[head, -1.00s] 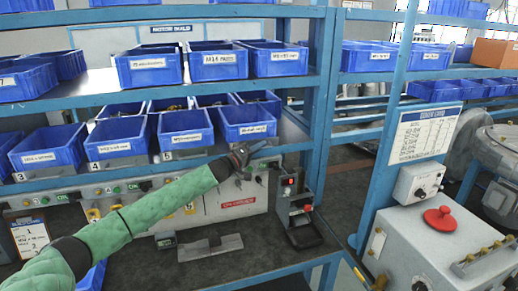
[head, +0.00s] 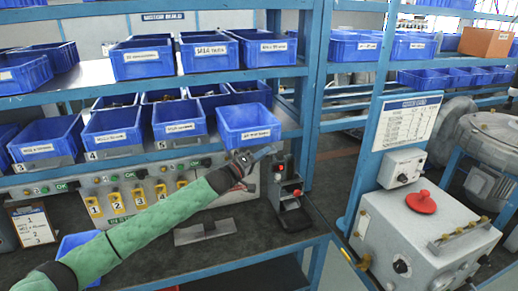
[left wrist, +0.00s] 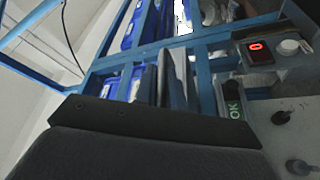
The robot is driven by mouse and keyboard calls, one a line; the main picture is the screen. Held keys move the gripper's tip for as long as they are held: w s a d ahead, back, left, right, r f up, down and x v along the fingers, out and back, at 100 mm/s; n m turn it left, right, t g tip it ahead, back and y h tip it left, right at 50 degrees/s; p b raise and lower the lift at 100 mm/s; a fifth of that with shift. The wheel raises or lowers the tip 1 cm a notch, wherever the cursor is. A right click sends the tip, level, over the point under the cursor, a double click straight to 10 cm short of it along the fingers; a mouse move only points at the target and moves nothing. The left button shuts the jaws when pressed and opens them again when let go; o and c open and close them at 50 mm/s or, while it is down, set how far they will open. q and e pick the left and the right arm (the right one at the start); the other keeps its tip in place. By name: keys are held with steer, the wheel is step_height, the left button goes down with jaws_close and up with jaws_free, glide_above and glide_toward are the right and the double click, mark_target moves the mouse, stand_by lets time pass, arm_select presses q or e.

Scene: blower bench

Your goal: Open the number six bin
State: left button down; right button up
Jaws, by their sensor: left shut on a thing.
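The number six bin (head: 248,124) is the rightmost blue bin of the lower shelf row, right of the bin above the 5 mark (head: 180,127). Its own numeral is hidden or unreadable. It sits a little forward of its neighbour, with its front over the shelf edge. My left gripper (head: 264,153) is just under its front face in the head view. It is shut, apparently on the lower front of this bin; the exact contact is hidden. In the left wrist view its fingers (left wrist: 170,78) are close together. My right gripper is not in view.
A grey metal piece (head: 204,231) lies on the bench.

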arm_select(q)
steer(key=shift+s+d+f, duration=0.1)
steer(key=shift+s+d, duration=0.2)
steer(key=shift+s, duration=0.6)
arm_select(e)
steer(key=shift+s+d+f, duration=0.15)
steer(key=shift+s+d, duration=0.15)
arm_select(q)
steer(key=c, duration=1.5)
jaws_free()
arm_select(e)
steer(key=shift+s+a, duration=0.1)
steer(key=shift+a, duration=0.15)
